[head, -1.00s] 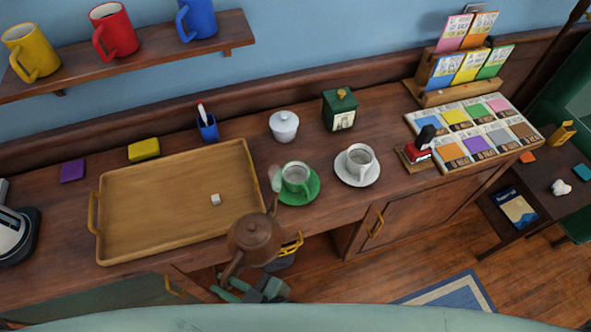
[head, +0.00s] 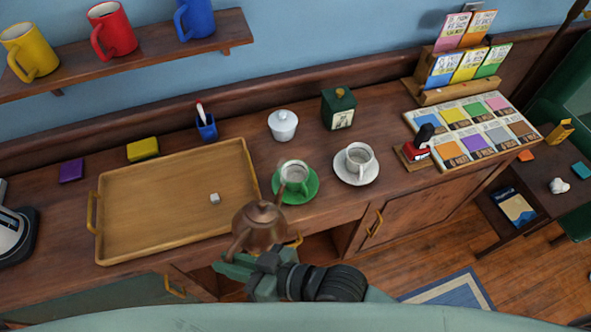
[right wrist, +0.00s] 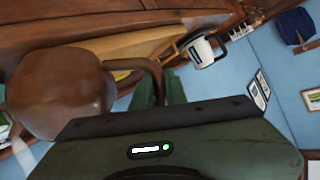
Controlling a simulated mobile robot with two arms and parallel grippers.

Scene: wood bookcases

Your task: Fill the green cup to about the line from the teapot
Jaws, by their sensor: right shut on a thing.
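The green cup (head: 295,175) stands upright on a green saucer (head: 303,194) near the counter's front edge. Its fill level and any line are too small to tell. The brown teapot (head: 259,226) is held in front of the cup, with its spout reaching up to the cup's near left side. No stream of liquid shows. My right gripper (head: 236,262) is shut on the teapot's handle at the counter's front edge. In the right wrist view the teapot's round body (right wrist: 58,95) fills the left side, and its handle (right wrist: 150,72) runs to the gripper. My left gripper is not in view.
A wooden tray (head: 120,247) with a small white cube lies left of the teapot. A white cup (head: 359,158) on a white saucer stands right of the green cup.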

